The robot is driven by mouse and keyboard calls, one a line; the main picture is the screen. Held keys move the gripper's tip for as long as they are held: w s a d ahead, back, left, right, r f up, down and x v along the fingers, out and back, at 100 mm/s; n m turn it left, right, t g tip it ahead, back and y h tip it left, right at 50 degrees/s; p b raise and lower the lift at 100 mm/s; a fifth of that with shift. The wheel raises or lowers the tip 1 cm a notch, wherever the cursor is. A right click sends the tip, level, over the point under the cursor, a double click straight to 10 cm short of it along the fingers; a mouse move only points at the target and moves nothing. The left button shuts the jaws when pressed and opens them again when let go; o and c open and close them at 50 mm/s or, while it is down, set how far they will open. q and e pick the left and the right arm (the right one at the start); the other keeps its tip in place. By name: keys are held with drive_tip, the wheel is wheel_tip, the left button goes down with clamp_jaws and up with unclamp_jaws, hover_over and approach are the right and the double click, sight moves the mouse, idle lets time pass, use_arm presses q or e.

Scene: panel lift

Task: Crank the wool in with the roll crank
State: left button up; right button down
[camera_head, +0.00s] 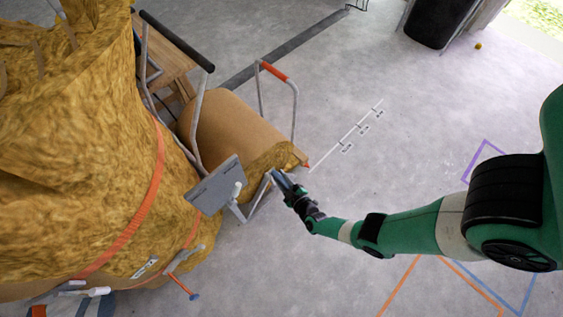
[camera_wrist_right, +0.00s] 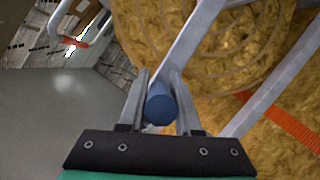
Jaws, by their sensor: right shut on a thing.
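A roll of yellow wool with a brown paper backing (camera_head: 228,125) lies at the centre left in the head view, with its wool end (camera_head: 280,158) facing me. The wool's spiral end fills much of the right wrist view (camera_wrist_right: 215,40). The roll crank has a grey metal arm (camera_wrist_right: 192,45) and a blue handle (camera_wrist_right: 159,107). My right gripper (camera_head: 280,180) is at the roll's near end, and its fingers (camera_wrist_right: 160,95) are shut on the blue handle from both sides. In the head view the handle is mostly hidden by the gripper. My left gripper does not show.
A large bulging wool bundle with orange straps (camera_head: 146,205) fills the left. A grey panel (camera_head: 214,186) on the frame stands close to the gripper. A tubular bar with a red grip (camera_head: 273,71) arches beside the roll. Floor to the right is open, with taped outlines.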

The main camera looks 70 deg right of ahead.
drive_tip(key=shift+s+f, duration=0.1)
drive_tip(key=c, duration=0.6)
unclamp_jaws()
drive_tip(key=p+v, duration=0.6)
drive_tip(key=v, duration=0.5)
drive_tip(key=shift+s+a, duration=0.15)
drive_tip(key=shift+a, duration=0.05)
